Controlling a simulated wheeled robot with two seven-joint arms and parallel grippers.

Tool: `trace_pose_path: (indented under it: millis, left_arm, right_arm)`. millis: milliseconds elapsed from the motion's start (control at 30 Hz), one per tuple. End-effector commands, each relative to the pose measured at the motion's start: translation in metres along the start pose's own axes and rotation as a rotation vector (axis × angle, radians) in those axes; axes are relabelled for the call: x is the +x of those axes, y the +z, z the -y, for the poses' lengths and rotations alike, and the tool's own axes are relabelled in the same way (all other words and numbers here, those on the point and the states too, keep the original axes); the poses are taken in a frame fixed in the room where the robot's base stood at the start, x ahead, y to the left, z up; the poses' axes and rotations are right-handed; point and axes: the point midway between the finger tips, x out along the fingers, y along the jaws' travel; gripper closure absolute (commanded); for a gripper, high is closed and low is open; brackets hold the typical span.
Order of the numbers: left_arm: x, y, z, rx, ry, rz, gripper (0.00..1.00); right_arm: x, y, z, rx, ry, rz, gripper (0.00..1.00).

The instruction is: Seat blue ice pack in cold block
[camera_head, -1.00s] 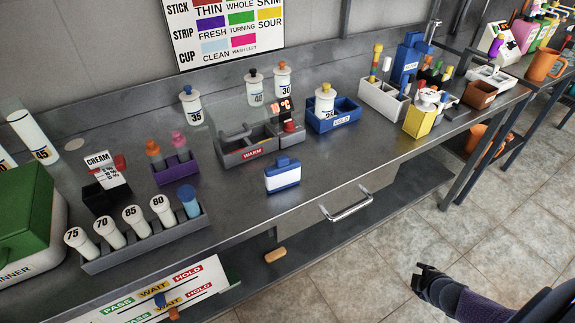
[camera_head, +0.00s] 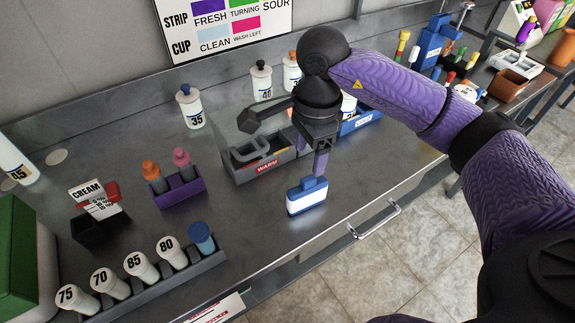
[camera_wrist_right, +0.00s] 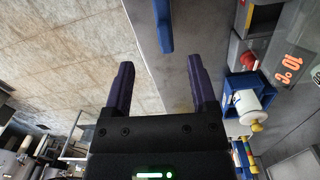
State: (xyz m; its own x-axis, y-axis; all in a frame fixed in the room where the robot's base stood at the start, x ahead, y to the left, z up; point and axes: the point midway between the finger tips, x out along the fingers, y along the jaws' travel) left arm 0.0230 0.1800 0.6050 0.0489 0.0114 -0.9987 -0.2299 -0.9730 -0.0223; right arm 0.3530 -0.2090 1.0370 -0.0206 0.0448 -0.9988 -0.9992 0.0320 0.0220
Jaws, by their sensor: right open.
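The blue ice pack (camera_head: 307,197), blue with a white band and a small blue top, stands upright near the front edge of the steel counter. In the right wrist view, part of the ice pack (camera_wrist_right: 164,28) shows ahead, in line with the gap between the fingers. My right gripper (camera_head: 318,165) is open and empty, pointing down just above the ice pack; contact cannot be told. Its fingers (camera_wrist_right: 160,68) are spread in the wrist view. The blue cold block (camera_head: 361,122) stands behind my right arm, partly hidden, with a white bottle in it. My left gripper is not in view.
The grey warm block (camera_head: 265,167) stands just behind and left of the ice pack. A purple rack (camera_head: 180,193) and a grey rack of numbered vials (camera_head: 150,290) stand to the left. The counter in front of the warm block is mostly clear.

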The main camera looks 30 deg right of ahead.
Motion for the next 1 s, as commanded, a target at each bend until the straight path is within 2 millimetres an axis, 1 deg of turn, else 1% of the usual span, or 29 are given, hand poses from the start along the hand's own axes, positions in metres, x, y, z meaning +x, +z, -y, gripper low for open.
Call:
trace_pose_path:
  millis: [67, 167, 333, 467, 600, 633, 700, 833, 867, 900, 967, 1000]
  left_arm:
    - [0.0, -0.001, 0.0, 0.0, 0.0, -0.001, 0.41]
    - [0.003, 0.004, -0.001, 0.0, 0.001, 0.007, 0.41]
    - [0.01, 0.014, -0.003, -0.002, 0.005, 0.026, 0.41]
    - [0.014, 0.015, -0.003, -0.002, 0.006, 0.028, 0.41]
    - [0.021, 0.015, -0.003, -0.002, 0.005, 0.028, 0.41]
    - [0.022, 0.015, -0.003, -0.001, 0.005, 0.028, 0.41]
    - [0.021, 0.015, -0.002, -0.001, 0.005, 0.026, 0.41]
    - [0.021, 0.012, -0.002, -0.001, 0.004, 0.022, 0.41]
    - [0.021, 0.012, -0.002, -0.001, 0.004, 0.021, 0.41]
    - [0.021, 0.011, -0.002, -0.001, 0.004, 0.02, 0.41]
    - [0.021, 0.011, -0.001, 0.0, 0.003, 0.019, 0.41]
    - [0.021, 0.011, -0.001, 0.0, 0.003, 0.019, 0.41]
  right_arm:
    - [-0.004, -0.002, 0.0, -0.023, -0.014, -0.039, 0.26]
    - [0.006, -0.004, 0.0, -0.027, -0.013, -0.051, 0.26]
    - [0.041, -0.005, 0.001, -0.026, -0.01, -0.047, 0.26]
    - [0.06, -0.007, 0.003, -0.025, -0.01, -0.046, 0.26]
    - [0.089, -0.009, 0.005, -0.023, -0.01, -0.045, 0.26]
    - [0.093, -0.009, 0.005, -0.024, -0.01, -0.045, 0.26]
    - [0.096, -0.009, 0.006, -0.024, -0.013, -0.046, 0.26]
    - [0.094, -0.009, 0.006, -0.024, -0.014, -0.045, 0.26]
    - [0.094, -0.009, 0.006, -0.024, -0.014, -0.045, 0.31]
    - [0.094, -0.009, 0.006, -0.024, -0.014, -0.045, 0.39]
    - [0.094, -0.009, 0.006, -0.023, -0.014, -0.045, 0.52]
    - [0.094, -0.009, 0.006, -0.023, -0.014, -0.045, 0.6]
